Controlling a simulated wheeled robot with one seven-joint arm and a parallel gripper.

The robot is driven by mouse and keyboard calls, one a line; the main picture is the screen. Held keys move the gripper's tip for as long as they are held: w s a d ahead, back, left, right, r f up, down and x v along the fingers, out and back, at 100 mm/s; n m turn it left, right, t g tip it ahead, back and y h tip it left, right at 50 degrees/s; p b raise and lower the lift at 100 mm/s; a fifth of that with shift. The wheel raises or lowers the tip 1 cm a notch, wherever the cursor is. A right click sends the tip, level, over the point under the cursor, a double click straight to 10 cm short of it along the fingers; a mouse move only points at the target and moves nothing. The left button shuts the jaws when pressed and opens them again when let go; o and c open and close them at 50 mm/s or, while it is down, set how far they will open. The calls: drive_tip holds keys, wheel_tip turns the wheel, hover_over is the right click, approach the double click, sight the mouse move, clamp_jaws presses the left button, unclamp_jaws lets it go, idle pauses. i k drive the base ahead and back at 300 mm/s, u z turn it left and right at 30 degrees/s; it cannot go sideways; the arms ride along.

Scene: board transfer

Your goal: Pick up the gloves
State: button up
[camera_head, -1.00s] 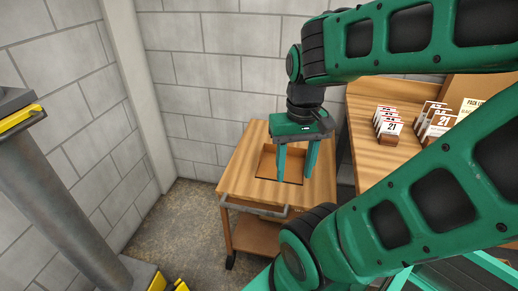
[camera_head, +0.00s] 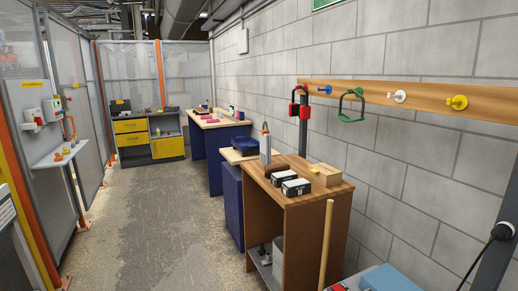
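I cannot make out any gloves for certain in the head view. Small dark items (camera_head: 265,254) lie on the low shelf of a brown wooden stand (camera_head: 316,207), too small to tell what they are. Pink items (camera_head: 207,117) lie on a far workbench, also too small to identify. My gripper and arm are not in this view, so what the gripper holds is hidden.
Boxes (camera_head: 296,187) stand on the brown stand, with a blue bin (camera_head: 246,143) behind it. A wooden pole (camera_head: 326,245) stands in front. The floor (camera_head: 150,215) is clear at left.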

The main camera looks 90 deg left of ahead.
sight(264, 138)
drive_tip(key=u, duration=0.5)
drive_tip(key=k, duration=1)
drive_tip(key=u, duration=0.75)
drive_tip(key=i, duration=0.7)
drive_tip(key=u, duration=1.05)
drive_tip(key=i, duration=1.1)
drive_tip(key=u, duration=0.55)
drive_tip(key=k, duration=0.65)
drive_tip(key=u, duration=0.35)
drive_tip(key=i, duration=1.6)
drive_tip(key=z, duration=0.4)
